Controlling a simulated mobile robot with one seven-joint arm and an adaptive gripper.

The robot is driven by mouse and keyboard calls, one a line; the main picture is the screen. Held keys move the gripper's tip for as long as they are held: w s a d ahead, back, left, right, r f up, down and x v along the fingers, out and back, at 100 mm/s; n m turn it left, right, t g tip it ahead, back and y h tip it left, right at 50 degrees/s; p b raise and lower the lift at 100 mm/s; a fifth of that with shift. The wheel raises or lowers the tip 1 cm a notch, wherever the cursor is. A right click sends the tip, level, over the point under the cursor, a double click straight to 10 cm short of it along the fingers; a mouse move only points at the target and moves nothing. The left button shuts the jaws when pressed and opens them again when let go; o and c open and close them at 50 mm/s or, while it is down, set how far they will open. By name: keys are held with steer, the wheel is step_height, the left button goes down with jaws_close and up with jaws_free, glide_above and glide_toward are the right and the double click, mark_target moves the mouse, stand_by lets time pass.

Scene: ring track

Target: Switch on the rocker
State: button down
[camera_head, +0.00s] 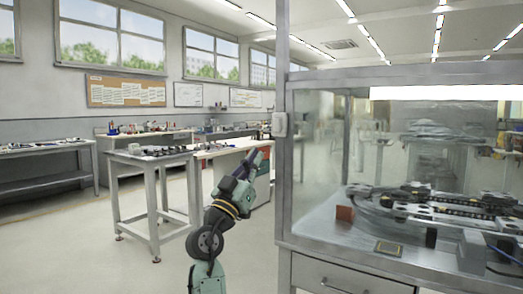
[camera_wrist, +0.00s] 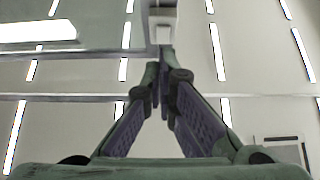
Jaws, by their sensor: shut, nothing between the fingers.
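A small pale grey switch box (camera_head: 280,124) is fixed to the corner post of the glass-sided cabinet; I take it to hold the rocker. The rocker's face and its position cannot be made out. My gripper (camera_head: 264,147) is raised just below and left of the box in the head view, pointing up. In the wrist view my gripper (camera_wrist: 163,72) has its fingertips together with nothing between them. The pale box (camera_wrist: 164,31) shows just beyond the tips there; whether they touch it I cannot tell.
The cabinet's metal post (camera_head: 283,190) stands right beside my arm. Behind its glass lie a ring track (camera_head: 400,212) and a reddish block (camera_head: 345,213). A workbench (camera_head: 150,160) stands to the left. The floor (camera_head: 100,250) at front left is clear.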

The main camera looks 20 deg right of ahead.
steer(key=v, duration=0.2)
steer(key=shift+s+a+f, duration=0.1)
steer(key=shift+a+f, duration=0.05)
steer(key=shift+f, duration=0.3)
